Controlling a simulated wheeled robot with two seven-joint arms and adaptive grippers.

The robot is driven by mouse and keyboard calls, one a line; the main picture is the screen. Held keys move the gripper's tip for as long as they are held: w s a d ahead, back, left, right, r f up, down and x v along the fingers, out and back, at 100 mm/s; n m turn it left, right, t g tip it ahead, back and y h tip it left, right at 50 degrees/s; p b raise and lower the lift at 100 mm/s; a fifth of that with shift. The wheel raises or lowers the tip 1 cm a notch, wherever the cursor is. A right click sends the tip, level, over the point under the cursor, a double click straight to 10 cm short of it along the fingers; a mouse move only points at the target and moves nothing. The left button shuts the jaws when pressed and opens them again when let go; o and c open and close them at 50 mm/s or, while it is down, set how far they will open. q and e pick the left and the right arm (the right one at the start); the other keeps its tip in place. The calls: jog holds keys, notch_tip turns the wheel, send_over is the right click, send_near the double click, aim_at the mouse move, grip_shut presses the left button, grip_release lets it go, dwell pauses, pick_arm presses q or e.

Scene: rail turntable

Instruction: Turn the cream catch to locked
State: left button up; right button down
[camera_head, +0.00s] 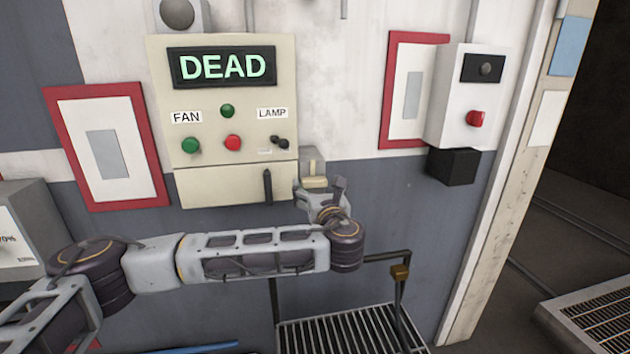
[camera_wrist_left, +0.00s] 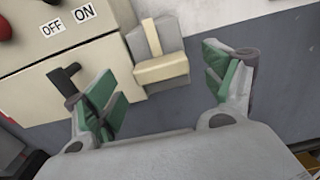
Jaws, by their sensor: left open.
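The cream catch (camera_head: 314,182) sits on a grey mount (camera_head: 312,160) at the lower right edge of the cream control panel (camera_head: 220,60). In the left wrist view the catch (camera_wrist_left: 160,69) is a cream block lying across, with an upright tab above it. My left gripper (camera_head: 323,191) is open in front of the catch. In the left wrist view its green-padded fingers (camera_wrist_left: 163,72) stand on either side of the catch, with space between; I cannot tell whether they reach its depth. No lock marking is readable. My right gripper is not in view.
A black handle (camera_head: 267,187) sticks out of the panel's lower cover, close left of the catch. The display (camera_head: 222,67) reads DEAD. A white box with a red button (camera_head: 476,119) hangs to the right. A railing (camera_head: 398,272) and grating (camera_head: 345,332) lie below.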

aim_at(315, 183)
pick_arm(q)
jog(key=shift+w+a+p, duration=0.15)
jog(key=shift+w+a, duration=0.05)
jog(key=shift+w, duration=0.65)
jog(key=shift+w+a+p, duration=0.15)
jog(key=shift+w, duration=0.7)
jog(key=c, duration=1)
